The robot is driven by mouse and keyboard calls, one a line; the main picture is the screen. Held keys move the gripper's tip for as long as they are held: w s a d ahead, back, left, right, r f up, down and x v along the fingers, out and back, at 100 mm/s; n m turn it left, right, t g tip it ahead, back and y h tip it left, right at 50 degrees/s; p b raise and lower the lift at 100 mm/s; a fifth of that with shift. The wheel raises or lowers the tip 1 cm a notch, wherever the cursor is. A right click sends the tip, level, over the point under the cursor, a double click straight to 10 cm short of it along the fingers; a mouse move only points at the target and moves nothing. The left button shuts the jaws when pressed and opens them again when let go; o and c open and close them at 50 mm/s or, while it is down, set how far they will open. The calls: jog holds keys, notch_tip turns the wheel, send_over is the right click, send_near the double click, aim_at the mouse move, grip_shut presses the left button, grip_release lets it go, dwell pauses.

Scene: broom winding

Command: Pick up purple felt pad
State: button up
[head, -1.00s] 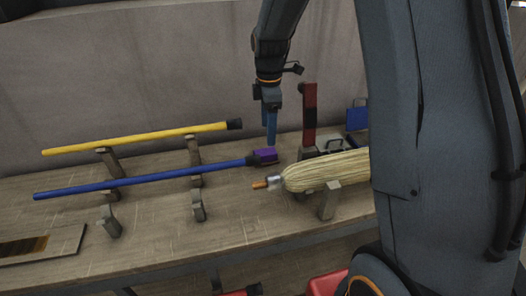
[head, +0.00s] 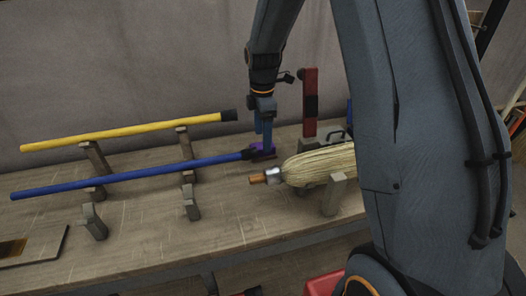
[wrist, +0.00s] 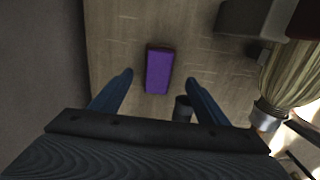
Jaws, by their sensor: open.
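The purple felt pad (wrist: 158,72) is a small rectangular piece with a dark top edge in the wrist view. It lies between and beyond my two fingertips, with a gap on each side. In the head view the purple felt pad (head: 268,147) is partly hidden behind my fingers. My gripper (wrist: 159,80) is open and empty, pointing down at the pad. In the head view my gripper (head: 264,142) is just over or at the pad; the exact height is unclear.
A blue handle (head: 120,178) rests on supports, its black end (wrist: 183,106) close to the pad and my right finger. A yellow handle (head: 125,132) lies behind. A straw broom head (head: 318,165) is at right, with a red upright (head: 309,85) behind.

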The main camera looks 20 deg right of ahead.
jog(key=shift+w+f+p, duration=0.15)
jog(key=shift+f+p, duration=0.65)
jog(key=shift+f, duration=1.85)
jog(key=shift+c, duration=0.5)
jog(key=c, duration=1.1)
jog(key=shift+c, duration=0.2)
jog(key=shift+r, duration=0.1)
notch_tip(320, 180, up, 10)
jog(key=shift+f+b, duration=0.1)
jog(key=shift+b, duration=0.9)
